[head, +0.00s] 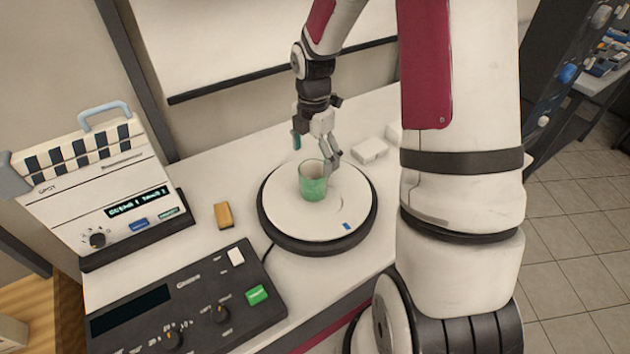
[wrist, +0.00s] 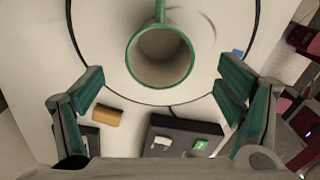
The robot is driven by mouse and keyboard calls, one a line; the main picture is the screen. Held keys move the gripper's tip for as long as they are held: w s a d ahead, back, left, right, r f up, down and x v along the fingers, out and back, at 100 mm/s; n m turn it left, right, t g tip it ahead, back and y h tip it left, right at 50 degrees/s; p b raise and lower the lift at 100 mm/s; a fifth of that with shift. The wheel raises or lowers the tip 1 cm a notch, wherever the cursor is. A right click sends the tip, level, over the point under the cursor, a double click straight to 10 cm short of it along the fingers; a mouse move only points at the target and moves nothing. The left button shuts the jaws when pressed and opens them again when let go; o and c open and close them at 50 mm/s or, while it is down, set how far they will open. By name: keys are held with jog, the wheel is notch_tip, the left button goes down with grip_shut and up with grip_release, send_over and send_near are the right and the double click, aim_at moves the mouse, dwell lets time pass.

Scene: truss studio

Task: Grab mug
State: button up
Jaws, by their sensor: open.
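The green mug (head: 313,181) stands upright on a round white turntable (head: 285,225) with a dark rim, in the head view. In the wrist view the mug (wrist: 160,58) is seen from above, with its green rim, empty inside and handle pointing to the top edge. My gripper (head: 318,150) is just behind and above the mug in the head view, its fingers spread. In the wrist view its green-padded fingers (wrist: 160,90) are wide apart at left and right, with nothing between the pads. The mug is not held.
A dark control panel (head: 135,318) with knobs and a green button lies front left. A boxy device (head: 100,200) with a display stands at the left. A yellow-brown block (head: 223,215) lies left of the turntable. A small white box (head: 370,151) lies behind it.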

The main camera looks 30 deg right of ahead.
aim_at(316, 169)
jog(key=shift+d+f, duration=0.15)
jog(key=shift+f, duration=1.15)
jog(key=shift+d+f, duration=0.15)
jog(key=shift+f, duration=1.15)
jog(key=c, duration=1.5)
